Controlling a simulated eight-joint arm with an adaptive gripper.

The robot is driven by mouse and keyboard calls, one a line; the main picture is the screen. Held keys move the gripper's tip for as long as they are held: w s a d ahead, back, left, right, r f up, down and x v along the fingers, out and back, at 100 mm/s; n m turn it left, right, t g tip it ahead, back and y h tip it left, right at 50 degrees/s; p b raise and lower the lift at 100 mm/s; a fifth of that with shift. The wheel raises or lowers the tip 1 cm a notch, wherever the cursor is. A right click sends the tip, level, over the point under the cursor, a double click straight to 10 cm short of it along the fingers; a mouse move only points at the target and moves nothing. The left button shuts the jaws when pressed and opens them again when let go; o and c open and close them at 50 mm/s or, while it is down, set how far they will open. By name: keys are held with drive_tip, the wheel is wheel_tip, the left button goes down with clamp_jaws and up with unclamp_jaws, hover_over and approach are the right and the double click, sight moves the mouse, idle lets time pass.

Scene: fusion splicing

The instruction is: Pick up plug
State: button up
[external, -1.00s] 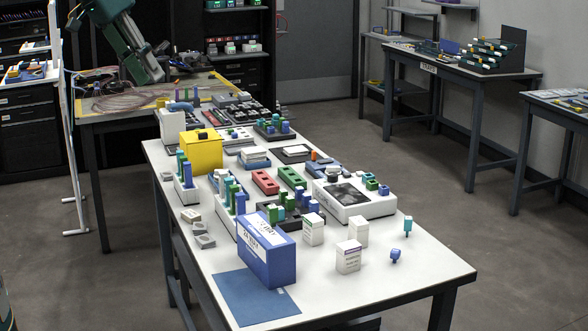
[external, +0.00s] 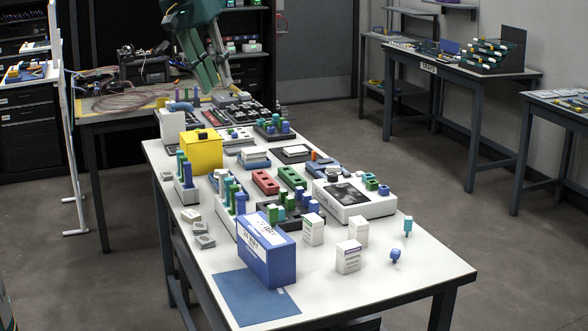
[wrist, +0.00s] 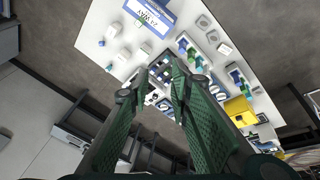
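Several plugs stand on the white table; I cannot tell which one the task means. A loose blue plug (external: 396,255) and a loose teal plug (external: 408,226) are near the table's right edge. Blue and green plugs (external: 185,168) stand upright in a white rack at the left. More plugs (external: 280,124) stand in a dark holder at the back. My gripper (external: 212,84) is above the table's far end, well away from the loose plugs. In the wrist view its two green fingers (wrist: 152,84) are apart, with nothing held between them.
A blue box (external: 268,252), small white cartons (external: 348,258), a yellow box (external: 202,153) and a white device with a dark screen (external: 352,202) crowd the table. The right front area is mostly bare. A blue mat (external: 250,300) lies at the front left.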

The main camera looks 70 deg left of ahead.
drive_tip(key=w+a+f+n+g+b, duration=0.1)
drive_tip(key=w+a+f+n, duration=0.1)
drive_tip(key=w+a+f, duration=0.35)
drive_tip(key=n+g+b, duration=0.3)
drive_tip(key=n, duration=0.4)
hover_over(289, 197)
wheel_tip(289, 197, down, 26)
drive_tip(key=shift+d+f, duration=0.1)
drive_tip(key=shift+w+f, duration=0.1)
drive_tip(key=shift+f, duration=0.05)
drive_tip(key=shift+f, duration=0.1)
drive_tip(key=shift+f, duration=1.2)
drive_tip(key=shift+f, duration=0.1)
